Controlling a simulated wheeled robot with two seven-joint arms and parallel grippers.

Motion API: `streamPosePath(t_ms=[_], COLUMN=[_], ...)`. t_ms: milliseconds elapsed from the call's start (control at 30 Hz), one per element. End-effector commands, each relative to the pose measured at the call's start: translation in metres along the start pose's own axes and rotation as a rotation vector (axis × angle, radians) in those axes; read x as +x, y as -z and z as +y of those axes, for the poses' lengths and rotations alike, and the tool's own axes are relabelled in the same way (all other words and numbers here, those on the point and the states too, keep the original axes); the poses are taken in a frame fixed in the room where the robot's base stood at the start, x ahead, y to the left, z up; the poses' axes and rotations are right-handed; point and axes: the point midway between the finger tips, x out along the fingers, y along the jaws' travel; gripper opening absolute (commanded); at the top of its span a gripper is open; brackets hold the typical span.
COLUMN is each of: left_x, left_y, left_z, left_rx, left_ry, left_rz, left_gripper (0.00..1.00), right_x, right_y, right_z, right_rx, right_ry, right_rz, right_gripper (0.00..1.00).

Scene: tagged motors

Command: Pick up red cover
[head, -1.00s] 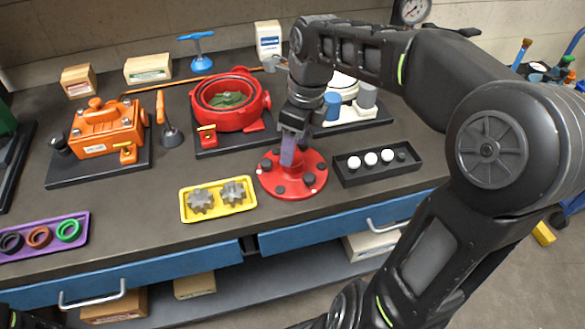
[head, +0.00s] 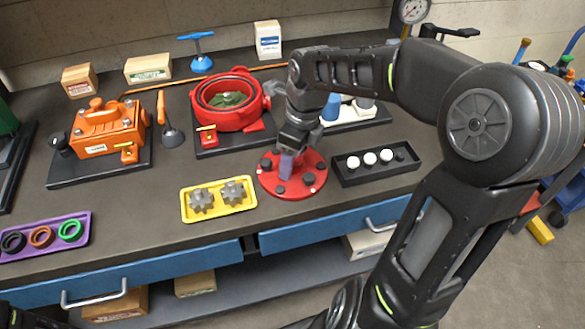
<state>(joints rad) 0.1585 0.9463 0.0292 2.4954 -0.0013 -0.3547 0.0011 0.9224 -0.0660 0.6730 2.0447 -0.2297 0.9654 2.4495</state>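The red cover (head: 310,181) is a round red disc with several dark knobs around its rim. It lies flat on the bench top, between the yellow gear tray and the black ball tray. My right gripper (head: 286,168) points down over the middle of the cover. A purple-grey piece shows at its tip, and the fingers are too small and hidden to tell whether they are open or shut. The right arm hides part of the cover's far side. My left gripper is not in view.
A yellow tray (head: 249,205) with gears is left of the cover; a black tray (head: 349,181) with white balls is right. Behind stands an open red motor housing (head: 229,120). The bench's front edge is close.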

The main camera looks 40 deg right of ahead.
Motion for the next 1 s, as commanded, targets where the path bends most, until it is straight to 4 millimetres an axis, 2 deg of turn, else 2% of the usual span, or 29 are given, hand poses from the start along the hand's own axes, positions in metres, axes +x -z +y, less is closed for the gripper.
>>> streamPosePath(t_ms=[333,1000], left_x=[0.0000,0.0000], left_y=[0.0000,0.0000], left_z=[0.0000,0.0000], left_rx=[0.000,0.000], left_ry=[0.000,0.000], left_rz=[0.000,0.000], left_gripper=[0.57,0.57], right_x=[-0.0003,-0.0004], right_y=[0.0000,0.0000], right_z=[0.0000,0.0000], right_rx=[0.000,0.000], right_ry=[0.000,0.000], right_rz=[0.000,0.000], right_gripper=[0.53,0.00])
